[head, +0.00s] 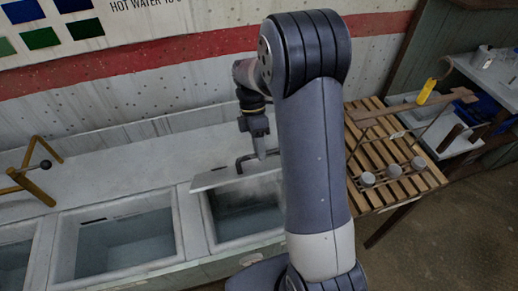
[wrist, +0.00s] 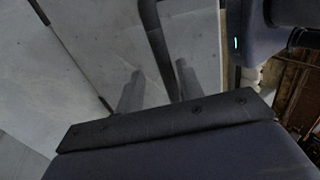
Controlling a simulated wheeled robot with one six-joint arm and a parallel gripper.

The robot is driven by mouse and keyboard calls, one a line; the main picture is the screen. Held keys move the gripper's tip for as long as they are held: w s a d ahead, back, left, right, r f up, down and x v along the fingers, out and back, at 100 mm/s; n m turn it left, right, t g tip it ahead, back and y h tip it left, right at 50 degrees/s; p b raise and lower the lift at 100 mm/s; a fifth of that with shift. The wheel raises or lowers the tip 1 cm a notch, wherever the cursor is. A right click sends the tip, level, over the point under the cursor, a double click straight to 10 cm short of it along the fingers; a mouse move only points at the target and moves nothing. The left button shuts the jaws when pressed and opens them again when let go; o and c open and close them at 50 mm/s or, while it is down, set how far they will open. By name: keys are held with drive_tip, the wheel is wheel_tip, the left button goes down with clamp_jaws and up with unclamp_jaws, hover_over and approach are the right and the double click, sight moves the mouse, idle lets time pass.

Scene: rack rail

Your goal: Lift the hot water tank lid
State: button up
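The hot water tank (head: 208,222) is a sunken basin in the pale counter, partly hidden behind my arm. Its pale slab lid (head: 210,180) lies across the back of the opening, and the basin's inside shows in front of it. I cannot tell whether the lid is tilted. A dark bent handle (head: 240,163) stands on the lid; it also shows in the wrist view as a dark bar (wrist: 157,40). My gripper (head: 259,150) points down at the handle. In the wrist view my gripper's fingers (wrist: 158,88) are apart, with the bar between them, closer to the right finger. Contact is unclear.
Another open basin (head: 65,245) lies to the left, with a brass-coloured lever (head: 22,183) beyond it. A slatted wooden rack (head: 375,150) with several small grey cups stands right of my arm. A wall with a red stripe (head: 130,65) rises behind the counter.

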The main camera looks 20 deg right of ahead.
drive_tip(key=b+v, duration=0.1)
drive_tip(key=v, duration=0.9)
drive_tip(key=shift+w, duration=0.1)
drive_tip(key=shift+c, duration=0.3)
